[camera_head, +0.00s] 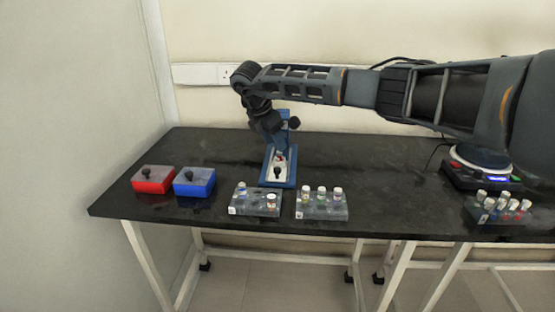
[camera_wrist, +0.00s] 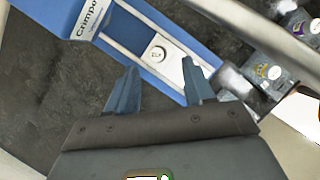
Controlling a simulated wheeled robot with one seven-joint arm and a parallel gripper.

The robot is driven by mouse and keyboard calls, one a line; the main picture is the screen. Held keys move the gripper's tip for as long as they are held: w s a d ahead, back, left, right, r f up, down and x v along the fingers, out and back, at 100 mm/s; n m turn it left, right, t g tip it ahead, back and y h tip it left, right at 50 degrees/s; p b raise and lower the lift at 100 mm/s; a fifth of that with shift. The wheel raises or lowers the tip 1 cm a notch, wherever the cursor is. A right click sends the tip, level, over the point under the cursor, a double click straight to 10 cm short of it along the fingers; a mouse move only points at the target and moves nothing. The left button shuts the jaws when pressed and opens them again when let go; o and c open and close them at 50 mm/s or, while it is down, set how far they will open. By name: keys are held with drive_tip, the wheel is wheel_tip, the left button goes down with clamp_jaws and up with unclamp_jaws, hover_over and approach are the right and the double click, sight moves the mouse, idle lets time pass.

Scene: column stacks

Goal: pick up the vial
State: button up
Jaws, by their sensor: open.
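My gripper (camera_wrist: 158,88) is open in the wrist view, with two blue-grey fingers apart and nothing between them. Just beyond the fingertips is a small round white top with a dark mark (camera_wrist: 157,54), perhaps a vial cap, on the pale bed of the blue crimping device (camera_wrist: 62,14). This device also stands mid-table in the head view (camera_head: 291,172). Capped vials stand in the left rack (camera_head: 255,208) and the middle rack (camera_head: 322,212). Some vial tops (camera_wrist: 275,72) show at the right of the wrist view. Which vial is meant, I cannot tell.
A red box (camera_head: 153,184) and a blue box (camera_head: 195,188), each with a black knob, sit at the left. A third rack of several vials (camera_head: 497,213) and a device with a lit display (camera_head: 490,176) are at the right. The dark table (camera_head: 390,185) is clear between.

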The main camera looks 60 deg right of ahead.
sight(278, 153)
drive_tip(key=x, duration=0.5)
drive_tip(key=shift+w+d+f, duration=0.1)
drive_tip(key=shift+w, duration=0.1)
clamp_jaws()
idle(0.3)
